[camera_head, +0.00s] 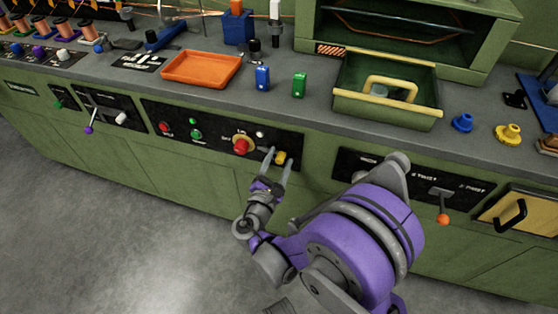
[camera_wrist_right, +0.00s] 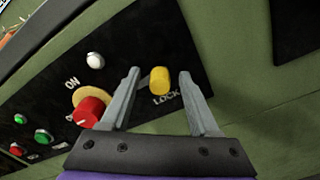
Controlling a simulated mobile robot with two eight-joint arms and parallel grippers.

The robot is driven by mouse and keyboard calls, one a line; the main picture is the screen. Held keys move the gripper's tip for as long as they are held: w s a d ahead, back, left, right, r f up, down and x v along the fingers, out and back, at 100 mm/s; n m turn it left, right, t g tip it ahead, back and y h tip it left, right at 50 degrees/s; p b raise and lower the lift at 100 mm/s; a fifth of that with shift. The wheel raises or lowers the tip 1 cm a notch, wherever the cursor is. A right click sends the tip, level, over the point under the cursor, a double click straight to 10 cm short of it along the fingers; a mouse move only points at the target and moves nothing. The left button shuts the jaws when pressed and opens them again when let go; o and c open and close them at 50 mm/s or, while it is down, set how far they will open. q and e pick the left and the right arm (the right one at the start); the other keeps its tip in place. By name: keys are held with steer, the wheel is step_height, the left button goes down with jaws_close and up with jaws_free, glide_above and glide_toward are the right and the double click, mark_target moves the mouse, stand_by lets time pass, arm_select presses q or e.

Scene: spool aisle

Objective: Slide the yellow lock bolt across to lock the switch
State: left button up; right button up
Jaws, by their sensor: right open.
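The yellow lock bolt (camera_head: 281,158) sits on the black switch panel (camera_head: 215,126), to the right of the red rotary switch (camera_head: 241,146). My right gripper (camera_head: 278,162) is open at the panel, its two fingers on either side of the bolt in the head view. In the right wrist view the yellow bolt (camera_wrist_right: 160,80) shows between the open fingertips (camera_wrist_right: 160,82), above the word LOCK. The red switch knob (camera_wrist_right: 90,111) with its yellow plate lies just left of the left finger in that view. I cannot tell whether the fingers touch the bolt. My left gripper is not in view.
A white knob (camera_wrist_right: 95,60) sits above the red switch. Green and red buttons (camera_head: 196,134) are further left on the panel. On the counter above stand an orange tray (camera_head: 202,69), blue and green blocks, and a green bin (camera_head: 385,112). The floor in front is clear.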

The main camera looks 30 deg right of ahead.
steer(key=shift+c, duration=0.2)
jaws_close()
stand_by(1.3)
